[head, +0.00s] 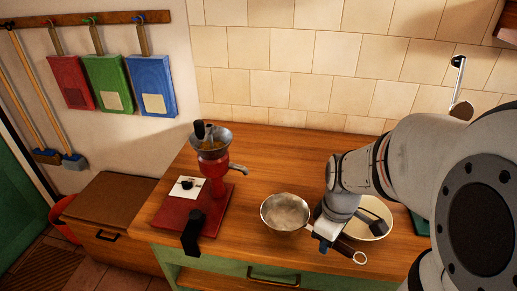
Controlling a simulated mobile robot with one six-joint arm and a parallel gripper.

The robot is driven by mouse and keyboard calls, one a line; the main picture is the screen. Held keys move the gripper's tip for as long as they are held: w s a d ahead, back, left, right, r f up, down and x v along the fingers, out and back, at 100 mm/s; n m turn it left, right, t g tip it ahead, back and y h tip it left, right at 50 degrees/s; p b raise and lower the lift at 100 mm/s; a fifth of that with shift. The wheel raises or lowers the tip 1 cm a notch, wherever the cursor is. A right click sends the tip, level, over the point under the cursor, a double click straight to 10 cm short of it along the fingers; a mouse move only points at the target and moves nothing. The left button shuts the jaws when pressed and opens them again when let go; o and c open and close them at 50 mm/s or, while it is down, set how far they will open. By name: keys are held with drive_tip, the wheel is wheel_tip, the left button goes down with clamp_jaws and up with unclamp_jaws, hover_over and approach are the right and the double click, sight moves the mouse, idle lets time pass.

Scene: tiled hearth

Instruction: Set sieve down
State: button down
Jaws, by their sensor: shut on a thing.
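The sieve (285,213) is a round metal bowl near the front edge of the wooden counter, with a pale greyish fill showing inside. Its dark handle (345,248) runs to the lower right and ends in a ring. My gripper (326,232) comes in from the right and is shut on the sieve near where the handle meets the rim. The gripper hides part of the handle. I cannot tell whether the sieve's underside touches the counter.
A cream bowl (376,230) stands right of my gripper, partly hidden by it. A red hand mill (212,170) with a metal hopper stands on a red base (190,214) to the left. The counter (285,160) is clear behind the sieve. A tiled wall (310,60) closes the back.

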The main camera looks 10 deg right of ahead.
sight(289, 211)
drive_tip(key=w+a, duration=0.2)
drive_tip(key=w, duration=0.2)
drive_tip(key=w+a+p, duration=0.1)
drive_tip(key=w+a, duration=0.1)
drive_tip(key=w, duration=0.1)
drive_tip(key=w+a, duration=0.2)
drive_tip(key=w, duration=0.2)
drive_tip(key=shift+w+a, duration=0.1)
drive_tip(key=shift+w, duration=0.25)
drive_tip(key=shift+w+a+f+p, duration=0.15)
drive_tip(key=shift+f+p, duration=0.15)
drive_tip(key=shift+f, duration=1.55)
drive_tip(key=shift+f, duration=0.15)
drive_tip(key=c, duration=1.3)
unclamp_jaws()
drive_tip(key=shift+o, duration=0.2)
